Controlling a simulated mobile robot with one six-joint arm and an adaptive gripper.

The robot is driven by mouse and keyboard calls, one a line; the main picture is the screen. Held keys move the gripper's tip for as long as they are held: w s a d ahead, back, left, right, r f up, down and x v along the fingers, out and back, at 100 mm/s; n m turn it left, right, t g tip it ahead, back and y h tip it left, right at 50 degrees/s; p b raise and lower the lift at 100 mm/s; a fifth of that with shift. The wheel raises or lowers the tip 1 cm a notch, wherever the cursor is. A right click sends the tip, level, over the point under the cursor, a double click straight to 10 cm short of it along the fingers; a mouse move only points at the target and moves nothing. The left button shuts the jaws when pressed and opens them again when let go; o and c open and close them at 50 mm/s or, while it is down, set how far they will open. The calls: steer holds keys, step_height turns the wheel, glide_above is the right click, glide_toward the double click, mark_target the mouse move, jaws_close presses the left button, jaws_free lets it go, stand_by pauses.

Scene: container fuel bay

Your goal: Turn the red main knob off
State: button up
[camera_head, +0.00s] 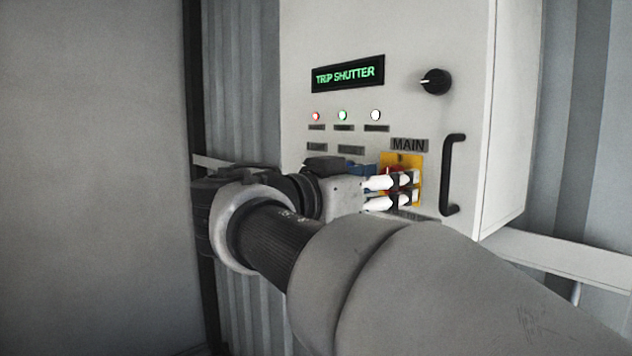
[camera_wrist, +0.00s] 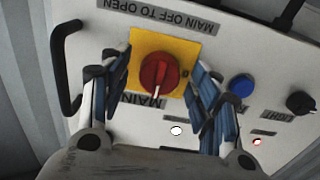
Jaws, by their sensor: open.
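The red main knob (camera_wrist: 159,72) sits on a square yellow plate (camera_wrist: 183,47) on the cabinet front, upside down in the wrist view. Its grip ridge with a pale mark points toward the MAIN label (camera_wrist: 143,99). My gripper (camera_wrist: 157,72) is open, with one blue-padded finger on each side of the knob. Gaps show between fingers and knob, so I see no contact. In the head view my gripper (camera_head: 393,190) is in front of the yellow plate (camera_head: 416,160) and hides most of the knob; only a bit of red shows.
The grey cabinet (camera_head: 440,40) carries a TRIP SHUTTER display (camera_head: 348,74), a black knob (camera_head: 435,81), several lamps and a black handle (camera_head: 453,175) right of the plate. A blue button (camera_wrist: 241,85) and another black knob (camera_wrist: 300,103) are beside my gripper.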

steer(key=shift+w+d, duration=0.25)
steer(key=shift+d, duration=0.1)
steer(key=c, duration=1)
steer(key=shift+c, duration=0.2)
steer(key=shift+n, duration=0.3)
steer(key=shift+s+r+n+p, duration=0.1)
steer(key=shift+n+p, duration=1.3)
steer(key=shift+n, duration=2.9)
steer(key=shift+r+n+p, duration=0.1)
steer(key=shift+n+p, duration=1.3)
steer(key=shift+n, duration=2.9)
steer(key=shift+f, duration=0.1)
